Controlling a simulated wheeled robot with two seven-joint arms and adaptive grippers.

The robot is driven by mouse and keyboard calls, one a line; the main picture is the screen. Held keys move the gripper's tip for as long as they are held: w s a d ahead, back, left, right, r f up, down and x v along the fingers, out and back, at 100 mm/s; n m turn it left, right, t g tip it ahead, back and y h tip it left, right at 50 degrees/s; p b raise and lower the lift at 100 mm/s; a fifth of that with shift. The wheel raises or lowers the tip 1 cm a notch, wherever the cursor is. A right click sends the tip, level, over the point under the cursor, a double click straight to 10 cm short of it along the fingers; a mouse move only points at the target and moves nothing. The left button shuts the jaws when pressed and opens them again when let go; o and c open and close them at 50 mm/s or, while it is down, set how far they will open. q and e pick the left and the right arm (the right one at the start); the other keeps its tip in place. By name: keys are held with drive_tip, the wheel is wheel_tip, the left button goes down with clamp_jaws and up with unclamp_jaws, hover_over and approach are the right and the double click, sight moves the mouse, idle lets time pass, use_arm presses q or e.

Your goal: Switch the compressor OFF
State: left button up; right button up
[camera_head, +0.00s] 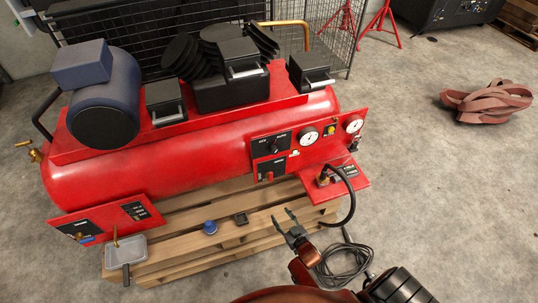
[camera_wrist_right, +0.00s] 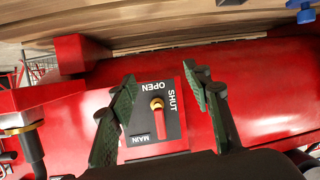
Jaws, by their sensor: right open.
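The red compressor (camera_head: 200,140) lies on a wooden pallet in the head view. Its front panel has a black rotary switch (camera_head: 275,144) with a plate that appears to read OFF and AUTO; its exact setting is too small to tell. Below it is a black valve plate (camera_head: 272,165) with a red lever. In the right wrist view this plate reads OPEN, SHUT and MAIN, and the red lever (camera_wrist_right: 160,124) has a brass pivot. My right gripper (camera_head: 284,217) is open and empty, in front of the panel. Its fingers (camera_wrist_right: 160,85) frame the valve plate without visibly gripping the lever. My left gripper is out of view.
Two gauges (camera_head: 309,136) and a yellow button (camera_head: 330,130) sit right of the switch. A black hose (camera_head: 350,205) loops down beside the right gripper. A blue cap (camera_head: 210,227) and a grey tray (camera_head: 126,252) are at the pallet front.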

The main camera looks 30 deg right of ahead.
drive_tip(key=w+d+r+t+h+b, duration=0.1)
drive_tip(key=w+d+r+t+b, duration=0.1)
drive_tip(key=w+r, duration=0.35)
drive_tip(key=w+d+r+t+h+b, duration=0.1)
drive_tip(key=w+d+r+t+b, duration=0.15)
drive_tip(key=r, duration=0.55)
drive_tip(key=t+b, duration=0.2)
drive_tip(key=t, duration=0.2)
approach(275, 153)
drive_tip(key=w, duration=0.3)
drive_tip(key=x, duration=0.3)
drive_tip(key=b+x, duration=0.1)
drive_tip(key=x, duration=0.3)
drive_tip(key=shift+s+d+r, duration=0.2)
drive_tip(key=shift+s+r, duration=0.05)
drive_tip(key=shift+r, duration=0.15)
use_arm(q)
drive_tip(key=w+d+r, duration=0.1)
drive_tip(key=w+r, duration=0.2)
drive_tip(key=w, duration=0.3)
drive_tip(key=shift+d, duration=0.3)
use_arm(e)
drive_tip(key=shift+w+d+r, duration=0.1)
drive_tip(key=shift+w+r, duration=0.2)
drive_tip(key=shift+w, duration=0.25)
drive_tip(key=shift+c, duration=0.4)
drive_tip(key=c, duration=1.1)
